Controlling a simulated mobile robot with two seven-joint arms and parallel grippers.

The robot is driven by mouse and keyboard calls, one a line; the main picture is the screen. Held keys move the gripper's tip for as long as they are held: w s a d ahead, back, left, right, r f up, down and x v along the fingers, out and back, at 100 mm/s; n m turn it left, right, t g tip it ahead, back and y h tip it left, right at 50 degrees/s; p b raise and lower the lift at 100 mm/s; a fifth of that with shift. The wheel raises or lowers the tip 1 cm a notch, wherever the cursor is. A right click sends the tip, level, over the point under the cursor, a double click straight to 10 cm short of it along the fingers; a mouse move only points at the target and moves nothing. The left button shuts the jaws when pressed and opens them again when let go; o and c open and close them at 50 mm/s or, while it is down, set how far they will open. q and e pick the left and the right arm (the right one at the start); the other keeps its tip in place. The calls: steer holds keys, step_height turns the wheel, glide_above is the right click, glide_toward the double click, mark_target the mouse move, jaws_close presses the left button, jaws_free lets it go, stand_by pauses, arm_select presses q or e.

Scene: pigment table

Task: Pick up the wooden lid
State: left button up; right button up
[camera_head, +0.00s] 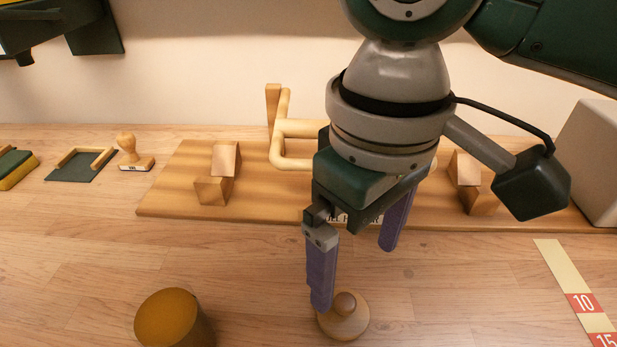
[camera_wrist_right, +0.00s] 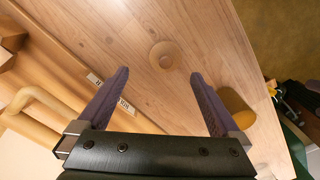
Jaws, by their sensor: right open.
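The wooden lid (camera_head: 343,318) is a round disc with a knob on top, lying on the table at the bottom of the head view. In the right wrist view the lid (camera_wrist_right: 164,55) lies beyond the fingertips, between their lines. My right gripper (camera_head: 358,275) is open and empty, with its purple fingers pointing down; one fingertip overlaps the lid's edge in the head view. The right gripper also shows in the wrist view (camera_wrist_right: 160,74). I cannot tell whether it touches the lid. My left arm shows at the top left, but its gripper fingers are not visible.
A mustard-brown cylinder (camera_head: 174,320) stands left of the lid, near the right finger in the wrist view. A wooden board (camera_head: 260,207) with blocks and a peg frame lies behind. A stamp (camera_head: 130,152), dark tray (camera_head: 82,165) and numbered strip (camera_head: 575,290) lie around.

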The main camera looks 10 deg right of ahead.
mark_target(346, 301)
steer(key=shift+s+a+f, duration=0.1)
steer(key=shift+a+f, duration=0.05)
steer(key=shift+f, duration=0.45)
steer(key=shift+a+f, duration=0.1)
steer(key=shift+f, duration=0.45)
steer(key=f, duration=0.2)
steer(key=f+b, duration=0.1)
steer(key=f, duration=0.2)
steer(key=shift+s+a+f, duration=0.15)
steer(key=shift+a+f, duration=0.05)
steer(key=c, duration=1.3)
steer(key=shift+r, duration=0.1)
